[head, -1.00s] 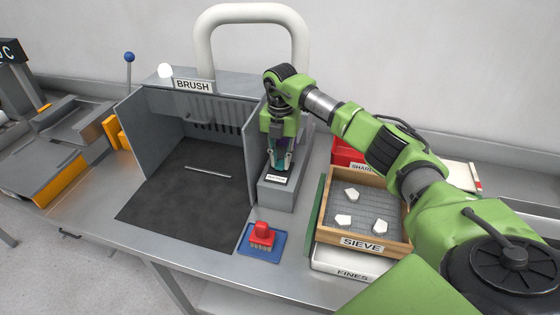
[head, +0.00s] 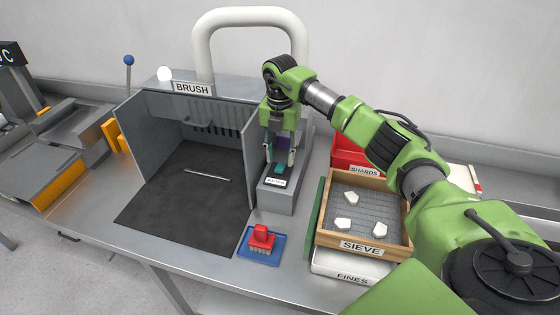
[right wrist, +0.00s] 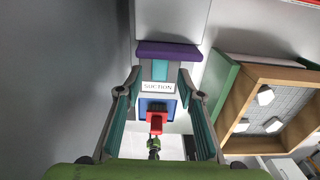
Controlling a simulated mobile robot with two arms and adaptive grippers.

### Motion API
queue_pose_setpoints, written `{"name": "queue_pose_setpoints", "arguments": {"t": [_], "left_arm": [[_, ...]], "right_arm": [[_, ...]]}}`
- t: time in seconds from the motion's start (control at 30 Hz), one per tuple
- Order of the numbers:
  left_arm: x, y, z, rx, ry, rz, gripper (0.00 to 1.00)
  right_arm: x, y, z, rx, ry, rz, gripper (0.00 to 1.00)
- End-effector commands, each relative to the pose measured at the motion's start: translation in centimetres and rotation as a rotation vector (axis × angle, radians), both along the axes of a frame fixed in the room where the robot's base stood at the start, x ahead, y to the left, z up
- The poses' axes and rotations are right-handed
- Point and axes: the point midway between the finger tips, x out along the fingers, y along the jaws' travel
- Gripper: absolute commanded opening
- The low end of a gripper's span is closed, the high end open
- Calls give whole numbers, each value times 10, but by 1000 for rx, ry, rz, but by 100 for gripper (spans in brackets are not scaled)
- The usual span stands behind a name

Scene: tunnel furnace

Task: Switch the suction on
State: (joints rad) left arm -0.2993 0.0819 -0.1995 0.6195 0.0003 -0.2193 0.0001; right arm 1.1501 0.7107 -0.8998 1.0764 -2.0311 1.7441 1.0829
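The suction switch stands on a grey box right of the brush booth, with a small label (head: 275,182) that reads SUCTION in the right wrist view (right wrist: 157,87). A purple bar (right wrist: 167,51) and a teal strip (right wrist: 160,70) lie just beyond the label. In the head view, the teal piece (head: 281,168) shows just below my right gripper (head: 279,160). The right gripper is open, pointing down over the box. In the wrist view, its fingers (right wrist: 157,90) stand apart on either side of the label, with nothing clearly held. My left gripper is not in view.
The brush booth (head: 150,205) with a thin rod (head: 207,175) is left of the box. A red brush (head: 261,238) sits on a blue mat (head: 245,252) in front. The wooden sieve (head: 322,234) holding white shards is at right. A white pipe (head: 204,50) arches behind.

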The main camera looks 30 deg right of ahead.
Motion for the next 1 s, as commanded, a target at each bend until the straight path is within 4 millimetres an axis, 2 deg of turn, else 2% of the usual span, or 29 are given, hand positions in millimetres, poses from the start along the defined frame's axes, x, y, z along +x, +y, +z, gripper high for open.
{"name": "queue_pose_setpoints", "arguments": {"t": [0.03, 0.2, 0.4, 0.6, 1.0], "left_arm": [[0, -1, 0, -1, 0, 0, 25], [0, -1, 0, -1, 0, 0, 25], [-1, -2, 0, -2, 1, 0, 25], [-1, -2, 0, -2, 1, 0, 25], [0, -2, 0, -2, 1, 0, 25]], "right_arm": [[2, 0, 13, 0, -6, 0, 35], [1, -1, 51, 0, -6, 0, 35], [1, -1, 81, 0, -4, -1, 35], [1, -1, 92, 1, -1, -1, 35], [1, -1, 92, 1, -1, -1, 35]]}}
